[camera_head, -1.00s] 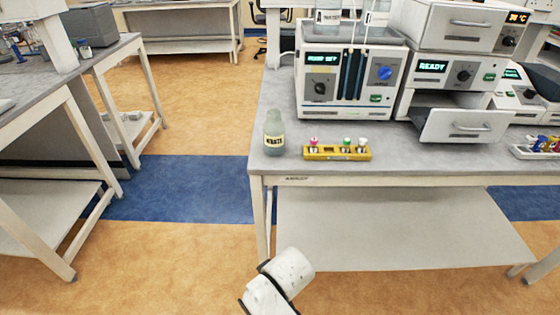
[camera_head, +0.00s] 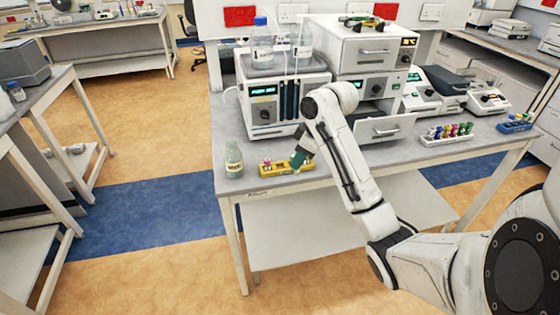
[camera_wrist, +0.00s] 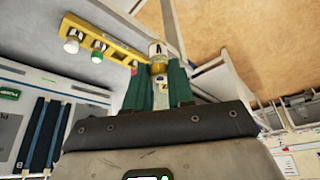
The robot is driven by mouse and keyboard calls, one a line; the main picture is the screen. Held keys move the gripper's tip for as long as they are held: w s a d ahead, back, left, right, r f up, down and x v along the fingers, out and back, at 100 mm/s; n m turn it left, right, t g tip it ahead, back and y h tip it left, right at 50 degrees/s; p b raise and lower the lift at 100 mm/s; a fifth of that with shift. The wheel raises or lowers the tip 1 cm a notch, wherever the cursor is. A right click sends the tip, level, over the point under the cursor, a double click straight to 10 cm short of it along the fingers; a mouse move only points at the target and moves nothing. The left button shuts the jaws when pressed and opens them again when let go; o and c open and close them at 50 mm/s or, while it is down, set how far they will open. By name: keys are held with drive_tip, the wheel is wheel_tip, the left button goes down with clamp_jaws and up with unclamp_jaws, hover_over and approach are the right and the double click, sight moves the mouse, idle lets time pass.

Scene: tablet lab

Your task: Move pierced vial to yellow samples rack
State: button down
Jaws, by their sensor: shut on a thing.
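My gripper (camera_head: 300,158) is beside and above the right part of the yellow rack (camera_head: 275,172) on the bench. In the wrist view its green fingers (camera_wrist: 158,92) are shut on a small vial (camera_wrist: 158,68) with pale parts, an amber band and dark lettering. Its lower part is hidden between the fingers. The yellow rack also shows in the wrist view (camera_wrist: 112,46), holding a white-capped vial (camera_wrist: 71,45), a green-capped vial (camera_wrist: 97,57) and a pink-capped vial (camera_wrist: 133,69). The held vial looks apart from the rack.
A labelled bottle (camera_head: 233,162) stands left of the rack, near the bench edge. An instrument (camera_head: 265,105) stands behind, with an open drawer (camera_head: 384,129) to its right. Racks with coloured vials (camera_head: 446,133) and a blue rack (camera_head: 515,125) are further right.

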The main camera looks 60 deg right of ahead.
wheel_tip(320, 180, up, 3)
drive_tip(key=s+d, duration=0.2)
drive_tip(key=w+d+f+b, duration=0.2)
drive_tip(key=w+f, duration=0.1)
drive_tip(key=w, duration=0.1)
drive_tip(key=w+d+f+b, duration=0.2)
drive_tip(key=w+d+f, duration=0.1)
drive_tip(key=w, duration=0.1)
drive_tip(key=w+d+f+b, duration=0.1)
drive_tip(key=w+d+f, duration=0.1)
drive_tip(key=w+f, duration=0.1)
drive_tip(key=shift+w+d+f+b, duration=0.15)
drive_tip(key=shift+w+f+b, duration=0.25)
drive_tip(key=shift+w, duration=0.1)
drive_tip(key=shift+f+p, duration=0.45)
drive_tip(key=shift+f, duration=0.95)
drive_tip(key=shift+f, duration=0.15)
drive_tip(key=c, duration=1)
unclamp_jaws()
drive_tip(key=b+v, duration=0.1)
drive_tip(key=v, duration=1.1)
